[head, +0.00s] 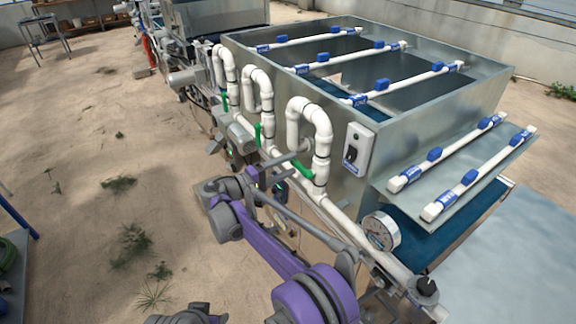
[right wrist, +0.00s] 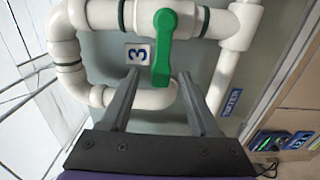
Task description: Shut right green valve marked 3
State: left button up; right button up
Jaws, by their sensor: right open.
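The green valve marked 3 (right wrist: 163,48) has a lever handle on a white pipe. In the right wrist view the handle lies across the pipe, its free end pointing down the picture. The label 3 (right wrist: 137,53) is on the panel just left of it. My right gripper (right wrist: 160,76) is open, one finger on each side of the handle's free end; I cannot tell whether either touches it. In the head view my right gripper (head: 294,168) is at the nearest green handle (head: 304,174), partly hidden among the pipes. My left gripper is not clearly visible.
White pipe loops (head: 310,110) run along the metal seeder box (head: 420,130). Two more green handles (head: 257,134) (head: 224,101) are farther back. A switch box (head: 357,148) and a round gauge (head: 381,231) are close by.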

jog(key=b+v, duration=0.1)
jog(key=v, duration=0.9)
jog(key=shift+s+a, duration=0.15)
jog(key=shift+a, duration=0.05)
